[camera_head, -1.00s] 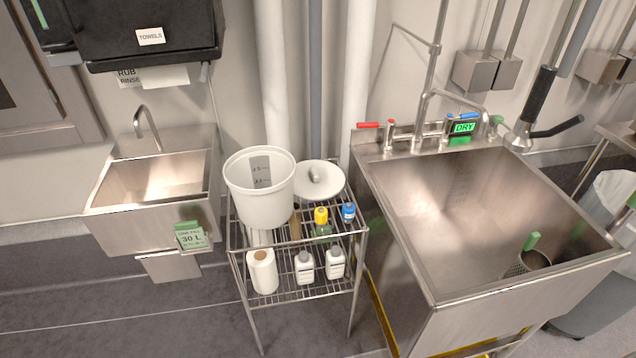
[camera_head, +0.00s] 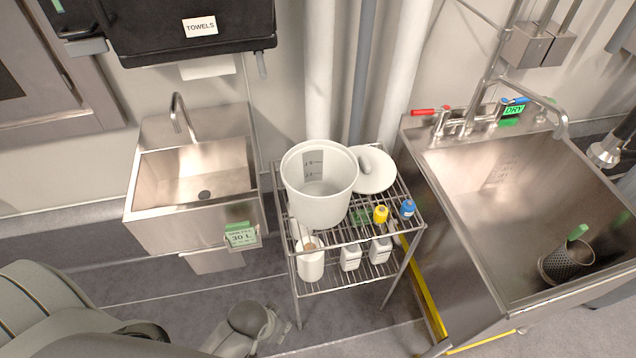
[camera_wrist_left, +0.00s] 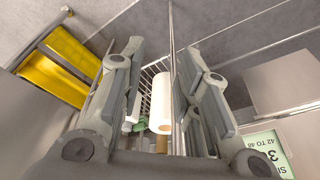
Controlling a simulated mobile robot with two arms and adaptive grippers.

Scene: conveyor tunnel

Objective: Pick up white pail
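The white pail (camera_head: 320,188) stands upright and open on the top shelf of a wire rack (camera_head: 345,238). Marks show on its inner wall and it looks empty. Its round white lid (camera_head: 373,170) lies beside it on the right. My left gripper (camera_head: 268,328) is low at the bottom of the head view, in front of the rack and apart from the pail. In the left wrist view its two fingers (camera_wrist_left: 163,65) are spread with nothing held; a white roll (camera_wrist_left: 161,100) shows beyond them. I cannot make out the pail in that view. My right gripper is not in view.
Yellow (camera_head: 380,214) and blue (camera_head: 407,208) bottles stand right of the pail. The lower shelf holds a white roll (camera_head: 311,262) and white bottles (camera_head: 351,257). A small sink (camera_head: 190,178) is left, a large sink (camera_head: 470,215) right.

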